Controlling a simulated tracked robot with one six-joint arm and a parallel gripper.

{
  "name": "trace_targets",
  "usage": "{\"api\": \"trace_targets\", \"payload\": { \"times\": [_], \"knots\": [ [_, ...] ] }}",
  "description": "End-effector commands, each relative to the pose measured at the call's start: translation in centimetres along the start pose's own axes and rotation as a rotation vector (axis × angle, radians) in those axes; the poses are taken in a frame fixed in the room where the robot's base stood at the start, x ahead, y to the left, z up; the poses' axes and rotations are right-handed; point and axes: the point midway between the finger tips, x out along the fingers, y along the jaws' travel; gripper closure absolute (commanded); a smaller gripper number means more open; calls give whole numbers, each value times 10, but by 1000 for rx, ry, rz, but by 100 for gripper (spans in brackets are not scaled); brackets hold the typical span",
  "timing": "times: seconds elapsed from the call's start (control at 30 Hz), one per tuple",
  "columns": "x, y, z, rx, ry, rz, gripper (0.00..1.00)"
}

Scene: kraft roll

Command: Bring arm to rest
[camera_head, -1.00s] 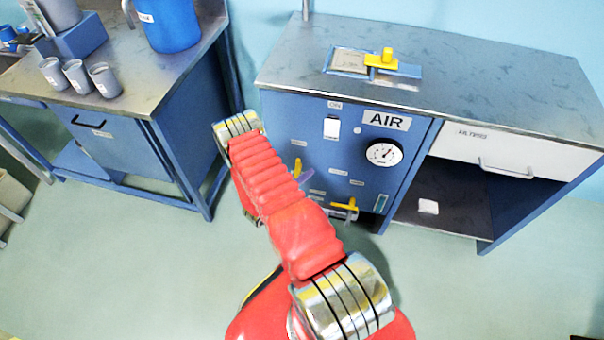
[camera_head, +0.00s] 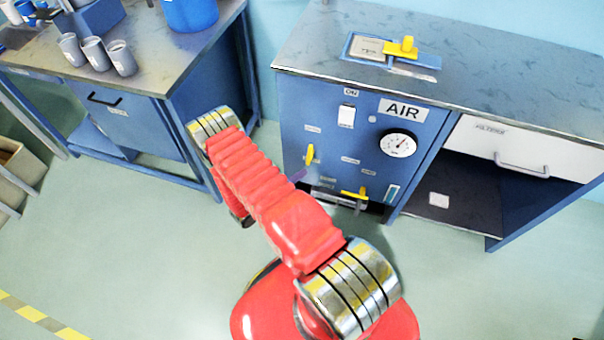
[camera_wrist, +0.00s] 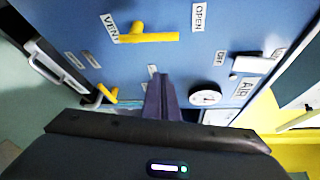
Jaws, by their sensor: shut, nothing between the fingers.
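My red arm (camera_head: 275,205) with its metal joint bands reaches out in front of the blue air cabinet, bent at the far joint. My gripper (camera_wrist: 163,92) shows in the wrist view as two dark purple fingers, closed together and empty. They point at the blue panel, between a yellow handle labelled VENT (camera_wrist: 150,37) and the pressure gauge (camera_wrist: 205,94). I cannot tell how far they are from the panel. In the head view the arm hides most of the gripper; only a small purple bit shows beside it.
The air cabinet (camera_head: 335,105) has yellow handles, a white switch (camera_head: 346,116) and a gauge (camera_head: 398,144). A yellow handle (camera_head: 405,46) sits on its top. A blue workbench (camera_head: 140,130) with grey cups stands left. Open floor (camera_head: 110,240) lies front left, with striped tape.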

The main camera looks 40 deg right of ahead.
Motion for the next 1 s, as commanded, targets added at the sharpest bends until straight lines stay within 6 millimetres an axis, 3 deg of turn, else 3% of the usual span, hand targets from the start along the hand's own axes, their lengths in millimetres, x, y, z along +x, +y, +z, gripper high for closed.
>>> {"api": "trace_targets", "payload": {
  "times": [0.67,0.77,1.0],
  "knots": [
    [0,3,-2,79,9,12,100],
    [-1,4,-16,155,58,15,100],
    [-10,-4,-73,331,238,-15,100]
  ]
}}
